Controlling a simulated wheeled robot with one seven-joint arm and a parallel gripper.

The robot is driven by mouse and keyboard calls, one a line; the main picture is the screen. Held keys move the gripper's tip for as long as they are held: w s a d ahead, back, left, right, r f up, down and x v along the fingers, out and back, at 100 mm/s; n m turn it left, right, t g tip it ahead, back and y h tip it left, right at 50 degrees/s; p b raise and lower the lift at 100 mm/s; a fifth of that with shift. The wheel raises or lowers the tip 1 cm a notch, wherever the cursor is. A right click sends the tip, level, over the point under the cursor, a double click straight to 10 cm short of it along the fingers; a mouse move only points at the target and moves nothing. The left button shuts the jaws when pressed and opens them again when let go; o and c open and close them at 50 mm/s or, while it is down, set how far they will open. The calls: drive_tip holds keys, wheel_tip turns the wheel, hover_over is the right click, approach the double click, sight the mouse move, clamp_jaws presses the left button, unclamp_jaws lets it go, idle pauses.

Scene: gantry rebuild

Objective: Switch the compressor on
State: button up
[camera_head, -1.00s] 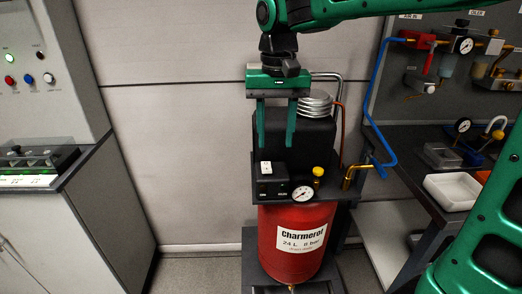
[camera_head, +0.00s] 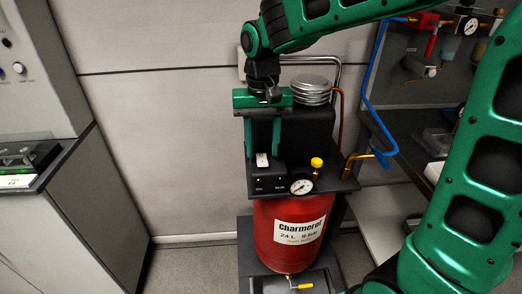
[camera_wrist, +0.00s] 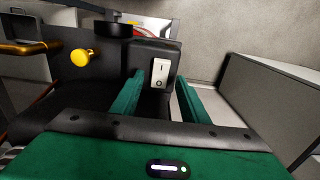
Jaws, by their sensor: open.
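In the wrist view the switch (camera_wrist: 160,72) shows I and O marks; I cannot tell which side is pressed. My green gripper (camera_head: 263,149) is above and behind the box, fingers pointing down. It is open and empty. In the wrist view the switch lies between the fingertips of my gripper (camera_wrist: 159,76), apart from both.
A pressure gauge (camera_head: 301,185) and a yellow knob (camera_head: 316,163) sit right of the switch. Silver coils (camera_head: 311,90) and a brass pipe (camera_head: 358,163) are nearby. A grey cabinet (camera_head: 85,210) stands left, with clear floor between. A blue hose (camera_head: 370,90) hangs on the right.

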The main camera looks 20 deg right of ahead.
drive_tip(key=shift+f, duration=0.9)
clamp_jaws()
